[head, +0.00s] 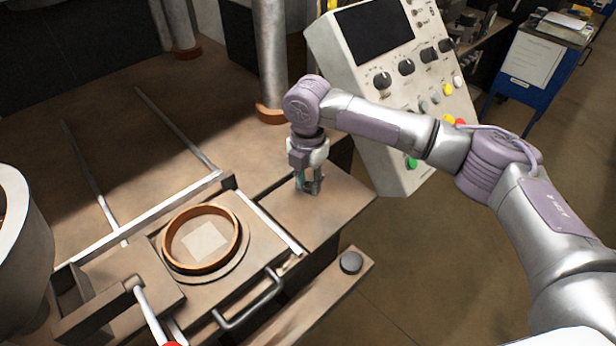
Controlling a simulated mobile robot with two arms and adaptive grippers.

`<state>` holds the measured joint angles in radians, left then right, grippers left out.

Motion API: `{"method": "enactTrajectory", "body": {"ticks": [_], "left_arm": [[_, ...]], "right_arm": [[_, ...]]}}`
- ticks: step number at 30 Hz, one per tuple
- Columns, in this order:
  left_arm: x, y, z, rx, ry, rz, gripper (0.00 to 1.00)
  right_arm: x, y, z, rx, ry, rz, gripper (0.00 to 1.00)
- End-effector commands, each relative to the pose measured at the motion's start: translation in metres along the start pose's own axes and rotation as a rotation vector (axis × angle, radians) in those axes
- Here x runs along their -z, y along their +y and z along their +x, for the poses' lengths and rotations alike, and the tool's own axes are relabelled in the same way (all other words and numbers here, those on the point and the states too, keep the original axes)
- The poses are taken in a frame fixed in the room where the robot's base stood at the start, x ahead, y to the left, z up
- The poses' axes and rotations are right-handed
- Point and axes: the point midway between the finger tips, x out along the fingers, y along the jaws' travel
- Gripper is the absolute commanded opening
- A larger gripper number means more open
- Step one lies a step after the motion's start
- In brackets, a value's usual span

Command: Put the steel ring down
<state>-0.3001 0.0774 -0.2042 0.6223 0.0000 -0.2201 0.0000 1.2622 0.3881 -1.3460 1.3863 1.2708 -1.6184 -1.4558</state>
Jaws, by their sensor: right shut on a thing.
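My right gripper (310,186) points down over the brown table top to the right of the drawer-like slide. It is shut on a small dark grey thing at its fingertips, which I take to be the steel ring. The fingers hide most of it, and its ring shape is hard to make out. The fingertips are low, close to the table top; I cannot tell whether the ring touches it. My left gripper is not in view.
A copper-coloured round rim (166,254) with a pale square inside sits on the slide. A control panel (400,85) stands behind my right arm. Table top (340,197) around the gripper is clear.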

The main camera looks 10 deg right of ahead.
Motion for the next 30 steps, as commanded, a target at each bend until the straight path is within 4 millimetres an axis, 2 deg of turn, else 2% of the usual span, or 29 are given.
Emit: {"method": "enactTrajectory", "body": {"ticks": [8,9,13,23,26,30], "left_arm": [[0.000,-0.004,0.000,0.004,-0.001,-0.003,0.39],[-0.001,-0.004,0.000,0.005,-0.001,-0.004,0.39],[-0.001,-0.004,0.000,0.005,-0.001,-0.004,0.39],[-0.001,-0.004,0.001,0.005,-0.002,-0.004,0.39],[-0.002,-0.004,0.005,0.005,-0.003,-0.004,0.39],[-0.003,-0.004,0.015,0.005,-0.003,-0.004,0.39]], "right_arm": [[0.000,0.000,0.003,0.001,0.000,0.000,0.15],[0.000,0.000,0.003,0.000,0.000,0.000,0.32],[0.000,0.000,0.003,0.000,0.000,0.000,0.54],[0.000,0.000,0.001,-0.001,-0.001,0.000,0.54],[0.000,0.001,-0.006,-0.002,-0.001,0.000,0.54],[0.000,0.001,-0.030,-0.005,-0.002,0.000,0.54]]}}
